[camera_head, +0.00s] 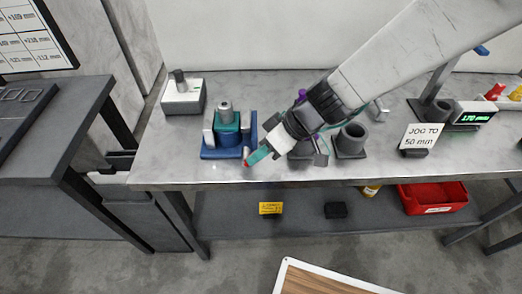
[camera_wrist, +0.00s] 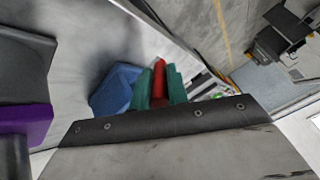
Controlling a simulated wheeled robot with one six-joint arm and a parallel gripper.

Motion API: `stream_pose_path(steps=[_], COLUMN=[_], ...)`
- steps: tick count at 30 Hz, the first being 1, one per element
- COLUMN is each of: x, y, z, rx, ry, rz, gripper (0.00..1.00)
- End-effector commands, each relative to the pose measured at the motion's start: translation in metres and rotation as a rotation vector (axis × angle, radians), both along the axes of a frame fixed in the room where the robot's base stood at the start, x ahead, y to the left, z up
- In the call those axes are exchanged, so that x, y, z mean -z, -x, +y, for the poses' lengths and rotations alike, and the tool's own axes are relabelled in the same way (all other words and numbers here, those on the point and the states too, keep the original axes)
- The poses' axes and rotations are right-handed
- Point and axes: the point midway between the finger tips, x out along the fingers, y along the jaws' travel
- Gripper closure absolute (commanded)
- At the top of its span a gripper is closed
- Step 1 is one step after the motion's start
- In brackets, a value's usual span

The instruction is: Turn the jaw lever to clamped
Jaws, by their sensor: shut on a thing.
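The jaw fixture (camera_head: 208,153) has a blue base with upright grey jaws and stands at the left of the bench. A teal and blue cylinder (camera_head: 228,133) with a grey knob sits between its jaws. The red jaw lever (camera_head: 246,163) shows at the fixture's front right. My gripper (camera_head: 256,157) reaches down from the upper right, its teal fingers shut on the lever. In the wrist view the red lever (camera_wrist: 159,76) lies between the two teal fingers (camera_wrist: 160,88), with the blue base (camera_wrist: 115,88) beside them. The fingers hide part of the lever.
A white box with a dark knob (camera_head: 183,96) stands behind left. Dark hollow cylinders (camera_head: 351,141) stand right of my gripper. A sign reading "JOG TO 50 mm" (camera_head: 421,136) and a green display (camera_head: 474,117) are farther right. A red tray (camera_head: 433,197) is on the lower shelf.

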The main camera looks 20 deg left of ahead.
Motion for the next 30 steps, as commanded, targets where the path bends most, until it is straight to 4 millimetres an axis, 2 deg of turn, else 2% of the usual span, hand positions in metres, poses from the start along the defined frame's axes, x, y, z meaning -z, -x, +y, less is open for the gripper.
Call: stream_pose_path(steps=[1, 3, 14, 24, 30], x=[-0.001, 0.0, -0.005, -0.047, -0.059], y=[-0.001, -0.001, -0.003, -0.016, -0.019], z=[0.0, 0.0, -0.004, -0.037, -0.047], rx=[0.002, 0.003, 0.003, 0.005, 0.003], ry=[-0.001, -0.001, -0.001, -0.002, -0.001], rz=[-0.003, -0.002, -0.002, -0.002, -0.001], gripper=[0.78, 0.62, 0.62, 0.62, 0.62])
